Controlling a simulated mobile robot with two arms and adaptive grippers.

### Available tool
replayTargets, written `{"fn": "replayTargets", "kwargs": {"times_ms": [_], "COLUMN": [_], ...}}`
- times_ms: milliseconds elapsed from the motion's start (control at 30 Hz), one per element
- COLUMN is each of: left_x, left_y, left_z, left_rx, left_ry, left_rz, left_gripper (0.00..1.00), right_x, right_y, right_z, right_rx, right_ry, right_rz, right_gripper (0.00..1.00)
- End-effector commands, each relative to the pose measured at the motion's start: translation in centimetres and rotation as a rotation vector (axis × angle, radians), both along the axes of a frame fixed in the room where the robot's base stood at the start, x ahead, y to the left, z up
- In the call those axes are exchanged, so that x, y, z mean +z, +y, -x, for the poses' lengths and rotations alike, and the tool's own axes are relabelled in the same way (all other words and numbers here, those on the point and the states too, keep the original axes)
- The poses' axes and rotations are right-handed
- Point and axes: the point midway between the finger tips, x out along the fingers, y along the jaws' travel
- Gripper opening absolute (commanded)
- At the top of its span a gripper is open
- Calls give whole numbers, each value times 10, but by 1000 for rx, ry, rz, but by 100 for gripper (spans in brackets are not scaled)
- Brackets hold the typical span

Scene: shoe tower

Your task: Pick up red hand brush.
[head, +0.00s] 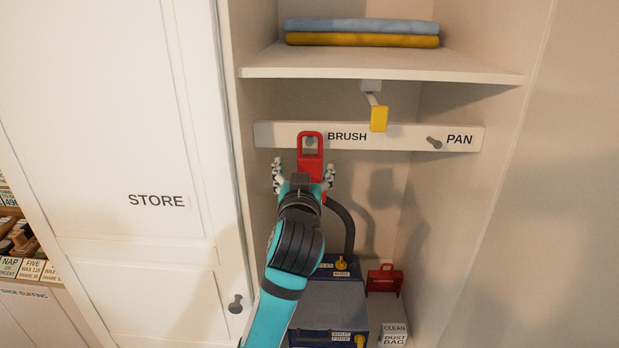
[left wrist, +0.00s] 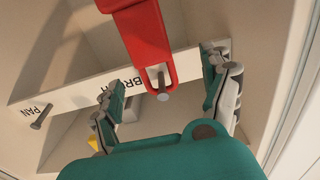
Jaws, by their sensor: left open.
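The red hand brush (head: 310,145) hangs by the loop of its handle from a peg on the white rail, beside the word BRUSH. My left gripper (head: 304,177) is open in front of it, with one finger on each side of the red handle. In the left wrist view, the red brush (left wrist: 147,40) runs in from the top, its looped end around the peg. The open fingers (left wrist: 166,94) stand either side of that end, with gaps visible. My gripper and arm hide the brush's lower part in the head view. My right gripper is not in view.
The white rail (head: 388,138) has an empty peg (head: 434,142) by PAN. A yellow-ended hook (head: 378,117) hangs below the shelf (head: 380,66). Below stand a blue-grey machine (head: 335,302) with a dark hose and a red-handled item (head: 385,279). A STORE door (head: 135,150) is left.

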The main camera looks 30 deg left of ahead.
Motion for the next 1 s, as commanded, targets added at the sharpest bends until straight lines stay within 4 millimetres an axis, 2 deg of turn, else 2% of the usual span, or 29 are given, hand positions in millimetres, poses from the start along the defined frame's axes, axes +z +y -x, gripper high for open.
{"fn": "replayTargets", "kwargs": {"times_ms": [33, 267, 433, 533, 867, 1000], "left_x": [3, 2, 3, 1, -3, -2], "left_y": [3, 10, 19, 25, 29, 29], "left_z": [-6, -21, -46, -56, -63, -63], "left_rx": [0, -1, -1, -1, -2, -2], "left_ry": [2, 1, 4, 0, -1, -1], "left_rz": [-3, -2, -2, -2, 0, 0], "left_gripper": [81, 81, 81, 81, 81, 62], "right_x": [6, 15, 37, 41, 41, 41], "right_y": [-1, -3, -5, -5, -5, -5], "right_z": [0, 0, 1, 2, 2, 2], "right_rx": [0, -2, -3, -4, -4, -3], "right_ry": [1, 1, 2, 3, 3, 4], "right_rz": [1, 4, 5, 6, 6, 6], "right_gripper": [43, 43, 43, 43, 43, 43]}}
